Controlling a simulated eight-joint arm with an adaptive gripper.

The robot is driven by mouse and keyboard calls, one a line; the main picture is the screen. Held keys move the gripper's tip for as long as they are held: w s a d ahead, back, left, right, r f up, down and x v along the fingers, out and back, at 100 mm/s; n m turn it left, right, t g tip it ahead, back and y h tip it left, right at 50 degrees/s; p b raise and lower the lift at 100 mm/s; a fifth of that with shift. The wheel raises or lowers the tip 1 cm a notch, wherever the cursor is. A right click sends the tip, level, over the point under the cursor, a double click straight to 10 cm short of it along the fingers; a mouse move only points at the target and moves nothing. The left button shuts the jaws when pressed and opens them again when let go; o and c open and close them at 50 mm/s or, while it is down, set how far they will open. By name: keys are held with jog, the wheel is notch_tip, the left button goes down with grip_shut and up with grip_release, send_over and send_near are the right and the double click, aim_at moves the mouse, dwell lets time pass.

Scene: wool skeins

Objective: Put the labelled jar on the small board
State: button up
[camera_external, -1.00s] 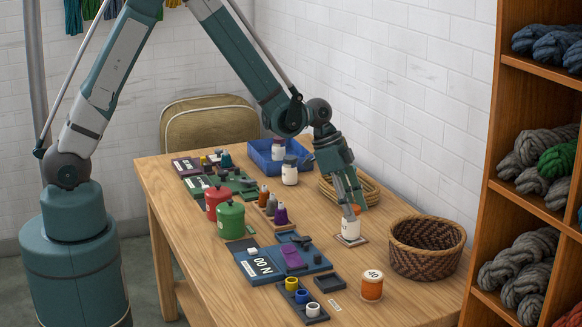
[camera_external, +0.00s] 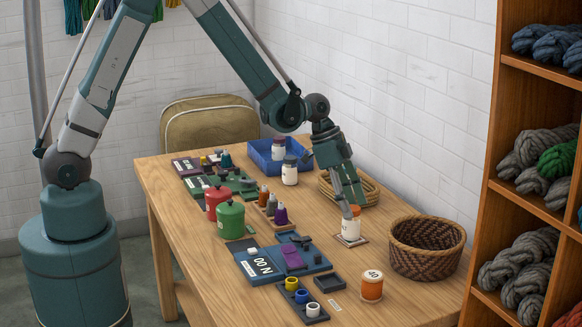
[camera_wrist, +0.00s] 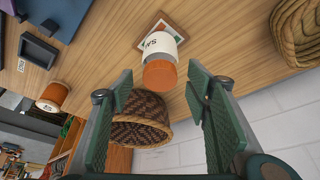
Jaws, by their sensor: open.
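The labelled jar (camera_external: 350,229) is white with an orange lid and stands upright on the small board (camera_external: 364,240) near the table's right edge. In the wrist view the jar (camera_wrist: 160,45) shows printed letters, only partly readable, and the small board (camera_wrist: 146,41) has a brown rim and a patterned top. My gripper (camera_external: 351,197) is just above the jar. In the wrist view my gripper (camera_wrist: 161,86) is open, with one finger to either side of the orange lid and neither visibly touching it.
Trays and red and green canisters (camera_external: 231,220) are to the left. The white wall is close on the right.

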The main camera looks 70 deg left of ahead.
jog(key=p+v, duration=0.1)
jog(key=v, duration=0.9)
jog(key=shift+r, duration=0.25)
jog(key=shift+a, duration=0.1)
jog(key=shift+s+r, duration=0.1)
jog(key=shift+s, duration=0.05)
dwell(0.3)
jog(key=s+a+r+n+t+y, duration=0.1)
jog(key=s+r+n, duration=0.1)
jog(key=s+r, duration=0.55)
jog(key=s+a+r+n+t+y, duration=0.1)
jog(key=s+a+r+n, duration=0.1)
jog(key=s+r, duration=0.6)
jog(key=s+a+r+n+t, duration=0.1)
jog(key=s+n, duration=0.1)
jog(key=s, duration=0.7)
jog(key=s+a+r+n+t+y, duration=0.1)
jog(key=s+n, duration=0.2)
jog(key=s, duration=0.7)
jog(key=shift+a, duration=0.3)
jog(key=shift+s+f, duration=0.15)
